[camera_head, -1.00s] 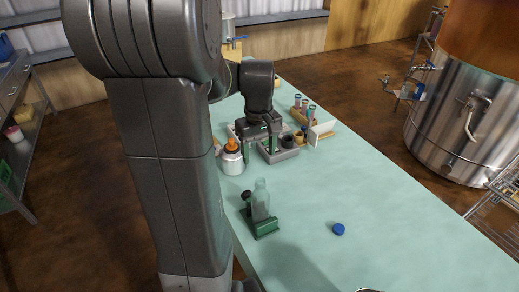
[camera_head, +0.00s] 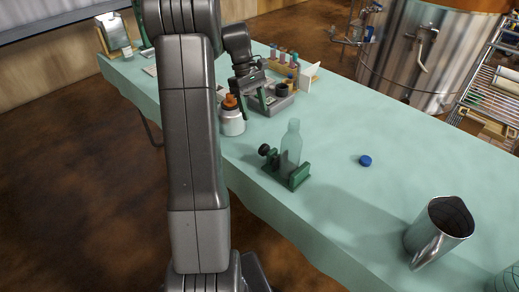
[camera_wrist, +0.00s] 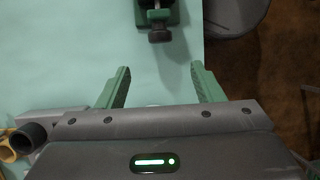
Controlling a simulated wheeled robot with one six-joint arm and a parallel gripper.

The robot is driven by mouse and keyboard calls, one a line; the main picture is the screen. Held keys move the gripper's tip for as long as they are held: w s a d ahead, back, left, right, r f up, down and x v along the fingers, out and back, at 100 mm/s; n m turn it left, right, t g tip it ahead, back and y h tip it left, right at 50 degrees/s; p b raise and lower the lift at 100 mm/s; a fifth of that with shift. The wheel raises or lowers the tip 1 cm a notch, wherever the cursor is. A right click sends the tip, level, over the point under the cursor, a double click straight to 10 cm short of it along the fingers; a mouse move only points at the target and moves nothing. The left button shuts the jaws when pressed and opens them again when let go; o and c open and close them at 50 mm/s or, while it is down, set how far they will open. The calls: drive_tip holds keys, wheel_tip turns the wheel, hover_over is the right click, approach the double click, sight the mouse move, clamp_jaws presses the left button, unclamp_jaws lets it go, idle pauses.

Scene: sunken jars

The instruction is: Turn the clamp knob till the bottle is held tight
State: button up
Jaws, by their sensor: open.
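The clear, pale green bottle (camera_head: 291,150) stands upright in the dark green clamp (camera_head: 299,176) on the table. The clamp's black knob (camera_head: 265,149) sticks out on its left side. In the wrist view the knob (camera_wrist: 159,35) and part of the clamp (camera_wrist: 157,15) show at the top edge, ahead of my fingers; I cannot make out the bottle there. My gripper (camera_head: 252,100) is open and empty, over the table by the grey tray, apart from the knob. In the wrist view its two green fingers (camera_wrist: 163,82) are spread with bare table between them.
A grey tray (camera_head: 272,106) and a tube rack (camera_head: 284,66) stand behind. A blue cap (camera_head: 365,160) and a metal pitcher (camera_head: 440,232) are to the right. Table around the cap is clear.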

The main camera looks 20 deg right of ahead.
sight(263, 145)
drive_tip(key=b+x, duration=0.1)
drive_tip(key=x, duration=1.2)
drive_tip(key=c, duration=1)
